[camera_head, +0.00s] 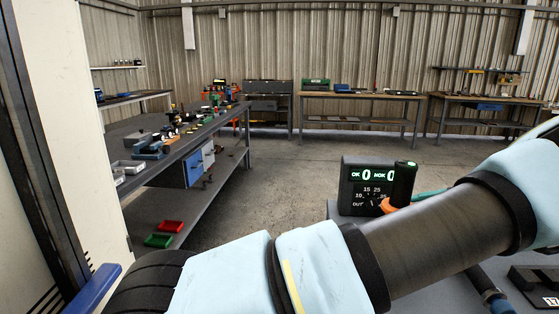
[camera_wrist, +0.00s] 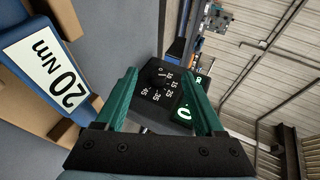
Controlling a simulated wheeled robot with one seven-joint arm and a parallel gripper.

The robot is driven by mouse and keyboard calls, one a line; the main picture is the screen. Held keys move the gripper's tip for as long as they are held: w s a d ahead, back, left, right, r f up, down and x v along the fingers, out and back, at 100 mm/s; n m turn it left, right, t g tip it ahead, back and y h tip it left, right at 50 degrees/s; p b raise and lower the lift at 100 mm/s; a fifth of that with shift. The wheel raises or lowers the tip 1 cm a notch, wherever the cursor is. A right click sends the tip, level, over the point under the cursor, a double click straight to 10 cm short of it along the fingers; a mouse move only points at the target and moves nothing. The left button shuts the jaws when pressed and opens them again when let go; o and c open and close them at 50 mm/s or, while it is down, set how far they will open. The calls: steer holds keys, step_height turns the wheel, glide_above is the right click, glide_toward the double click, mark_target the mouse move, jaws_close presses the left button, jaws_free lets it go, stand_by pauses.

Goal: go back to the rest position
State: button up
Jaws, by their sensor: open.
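My gripper (camera_wrist: 163,98) shows in the wrist view with its two green fingers spread apart and nothing between them. Beyond the fingers is a black device (camera_wrist: 158,92) with a numbered dial and lit green digits. In the head view the same black device (camera_head: 362,203) stands on the grey table, reading OK 0 and NOK 0. My arm crosses the lower right of the head view and hides much of the table. A bit of a green finger shows behind the arm, close to the device.
A label reading 20 Nm (camera_wrist: 46,66) is at the left of the wrist view. A long workbench (camera_head: 190,150) with tools and parts stands at the left, with red (camera_head: 171,226) and green (camera_head: 158,240) bins on its lower shelf. The floor (camera_head: 290,170) beyond is clear.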

steer(key=w+a+g, duration=0.1)
steer(key=w+a, duration=0.1)
steer(key=a, duration=0.1)
steer(key=w+a+f+g+h, duration=0.1)
steer(key=w+a, duration=0.1)
steer(key=a, duration=0.2)
steer(key=w+a+g, duration=0.1)
steer(key=w+a, duration=0.1)
steer(key=a, duration=0.2)
steer(key=shift+f+n+g+h, duration=0.15)
steer(key=shift+n+g+h, duration=0.15)
steer(key=shift+h, duration=0.1)
steer(key=a+f+g+h, duration=0.1)
steer(key=a+g+h, duration=0.2)
steer(key=a, duration=0.9)
steer(key=s+a+r+n+t+h, duration=0.1)
steer(key=s+a+h, duration=0.2)
steer(key=s+a, duration=0.3)
steer(key=s+a+r+n+t+h, duration=0.1)
steer(key=s+a+h, duration=0.3)
steer(key=a, duration=0.7)
steer(key=s, duration=0.2)
steer(key=shift+s+a, duration=0.3)
steer(key=shift+s, duration=0.1)
